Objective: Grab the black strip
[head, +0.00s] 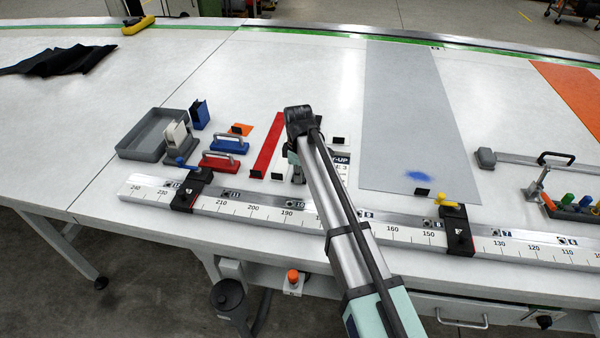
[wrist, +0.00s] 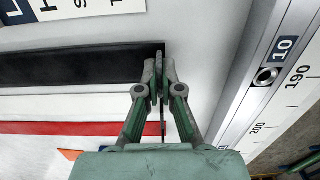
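The black strip (wrist: 75,65) lies on the white table in the wrist view, running in from the left edge and ending at my fingertips. My gripper (wrist: 160,64) is closed to a very narrow gap at the strip's right end. It appears shut on that end, though the fingertips hide the contact. In the head view my arm comes in from the bottom and my gripper (head: 296,178) points down at the table, mostly hidden by the arm. The black strip is hidden behind the arm there.
A red strip (head: 268,145) lies beside it on the left, and a printed label (head: 341,161) on the right. A metal ruler rail (head: 255,208) with black clamps runs along the front edge. Blue and red handled blocks (head: 229,144) and a grey tray (head: 152,133) stand farther left.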

